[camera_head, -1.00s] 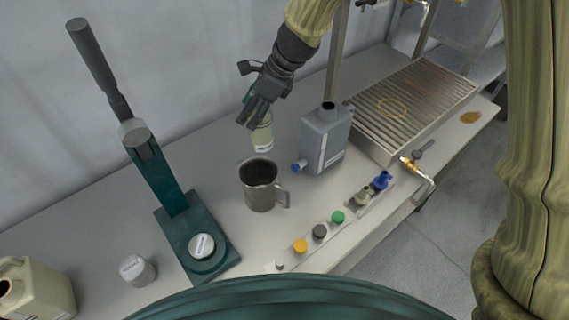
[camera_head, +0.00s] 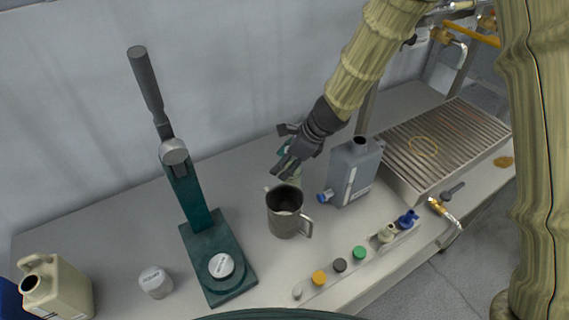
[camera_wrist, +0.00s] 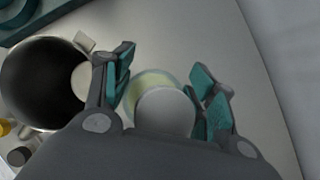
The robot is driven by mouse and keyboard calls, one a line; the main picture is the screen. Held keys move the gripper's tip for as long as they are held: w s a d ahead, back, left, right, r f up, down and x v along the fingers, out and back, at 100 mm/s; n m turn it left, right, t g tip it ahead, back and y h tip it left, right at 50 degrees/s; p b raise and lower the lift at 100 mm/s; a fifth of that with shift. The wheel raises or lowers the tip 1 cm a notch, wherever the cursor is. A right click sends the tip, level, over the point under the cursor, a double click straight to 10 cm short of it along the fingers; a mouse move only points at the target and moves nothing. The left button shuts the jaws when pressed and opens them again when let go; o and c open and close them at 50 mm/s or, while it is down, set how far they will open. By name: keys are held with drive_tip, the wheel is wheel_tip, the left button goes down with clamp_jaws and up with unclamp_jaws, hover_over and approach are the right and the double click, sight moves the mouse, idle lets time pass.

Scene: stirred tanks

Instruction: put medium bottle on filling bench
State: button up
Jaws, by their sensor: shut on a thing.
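My gripper (camera_head: 286,170) is shut on a pale green bottle (camera_head: 297,178), just behind a metal mug on the bench (camera_head: 130,220). In the wrist view the bottle (camera_wrist: 150,82) stands between the two fingers, with its round pale top towards the camera. In the head view most of the bottle is hidden behind the gripper and the mug. Whether its base touches the bench is not clear. Nothing visible labels this as the filling bench.
The metal mug (camera_head: 284,215) stands very close to the gripper. A grey can (camera_head: 354,172) is to the right, and a slatted tray (camera_head: 440,145) beyond it. A green lever press (camera_head: 215,255) stands left, with a beige jug (camera_head: 62,288) farther left. Coloured knobs line the front.

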drive_tip(key=shift+f, duration=0.75)
drive_tip(key=o, duration=1.6)
drive_tip(key=shift+r, duration=0.15)
drive_tip(key=shift+d+r, duration=0.2)
drive_tip(key=shift+r, duration=0.2)
drive_tip(key=b+v, duration=0.1)
drive_tip(key=v, duration=1)
drive_tip(key=shift+s+d+b, duration=0.1)
drive_tip(key=shift+b, duration=0.2)
